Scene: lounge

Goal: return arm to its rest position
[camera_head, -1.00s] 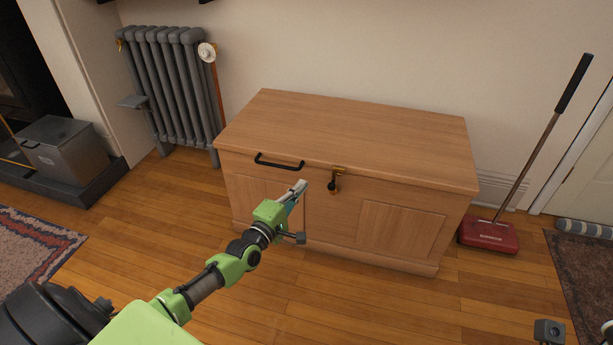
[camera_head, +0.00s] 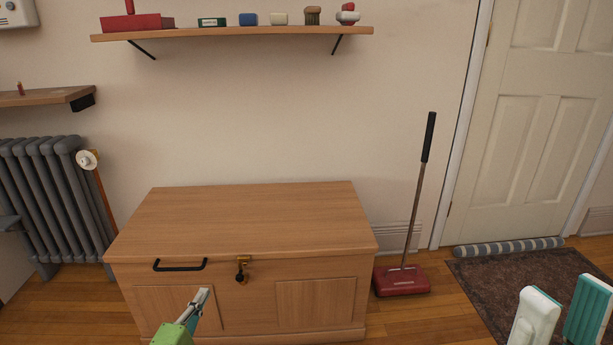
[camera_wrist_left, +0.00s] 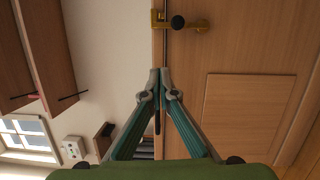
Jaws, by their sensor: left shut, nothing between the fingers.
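My left gripper (camera_head: 203,296) is in front of the wooden chest (camera_head: 250,206), below its black handle (camera_head: 180,266) and left of its latch (camera_head: 241,268). In the left wrist view the left gripper's fingertips (camera_wrist_left: 159,76) meet, shut with nothing between them. The brass latch with its black knob (camera_wrist_left: 180,22) shows just beyond the tips there. The chest lid is closed. My right gripper (camera_head: 561,312) is at the lower right corner, its two pale, teal-padded fingers apart and empty. The rest of both arms is mostly out of view.
A grey radiator (camera_head: 52,205) stands left of the chest. A red floor sweeper (camera_head: 401,281) with a tall handle leans to its right, near a white door (camera_head: 538,120) and dark mat (camera_head: 520,290). A wall shelf (camera_head: 235,34) with small items hangs above.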

